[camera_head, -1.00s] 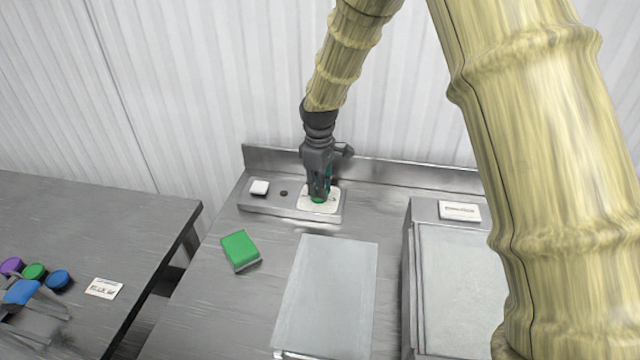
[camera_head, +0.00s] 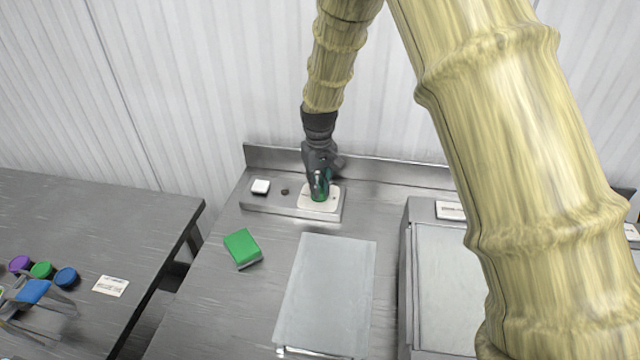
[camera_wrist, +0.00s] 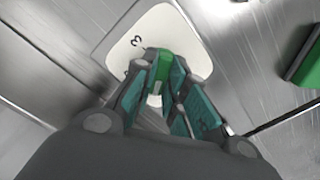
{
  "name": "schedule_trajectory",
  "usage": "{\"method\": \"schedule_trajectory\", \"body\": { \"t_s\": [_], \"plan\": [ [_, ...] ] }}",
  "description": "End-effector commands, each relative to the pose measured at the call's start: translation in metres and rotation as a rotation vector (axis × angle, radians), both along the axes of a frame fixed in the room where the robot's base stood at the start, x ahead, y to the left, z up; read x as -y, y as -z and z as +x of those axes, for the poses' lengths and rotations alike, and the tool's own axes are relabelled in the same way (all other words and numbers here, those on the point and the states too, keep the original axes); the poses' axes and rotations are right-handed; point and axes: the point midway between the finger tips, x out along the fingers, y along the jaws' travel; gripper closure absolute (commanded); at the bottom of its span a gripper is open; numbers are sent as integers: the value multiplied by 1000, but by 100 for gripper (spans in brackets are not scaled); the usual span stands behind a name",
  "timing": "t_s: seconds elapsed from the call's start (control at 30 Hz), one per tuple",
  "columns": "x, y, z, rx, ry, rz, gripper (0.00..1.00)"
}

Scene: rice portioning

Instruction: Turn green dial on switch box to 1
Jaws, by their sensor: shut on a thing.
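The switch box (camera_head: 270,205) is a low grey metal box at the back of the table. A white plate (camera_head: 334,195) with rounded corners lies on its right end, and the wrist view shows this plate (camera_wrist: 120,55) with a "3" printed on it. The green dial (camera_wrist: 163,66) stands on the plate between my gripper's fingers. My gripper (camera_head: 320,192) points down over the plate, shut on the dial, and the wrist view shows its teal finger pads (camera_wrist: 166,82) on either side. The fingers hide much of the dial and other markings, so its setting cannot be read.
A white button (camera_head: 260,187) and a small dark knob (camera_head: 284,191) are on the box's left. A green sponge-like block (camera_head: 242,247) and a grey board (camera_head: 326,290) lie in front. A metal unit (camera_head: 412,260) stands right. A backsplash (camera_head: 400,174) runs behind.

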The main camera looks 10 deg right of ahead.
Motion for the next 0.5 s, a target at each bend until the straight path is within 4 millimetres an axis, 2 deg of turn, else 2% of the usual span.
{"method": "schedule_trajectory", "body": {
  "t_s": [0.5],
  "plan": [
    [1,-3,3,8,48,0,100]
  ]
}}
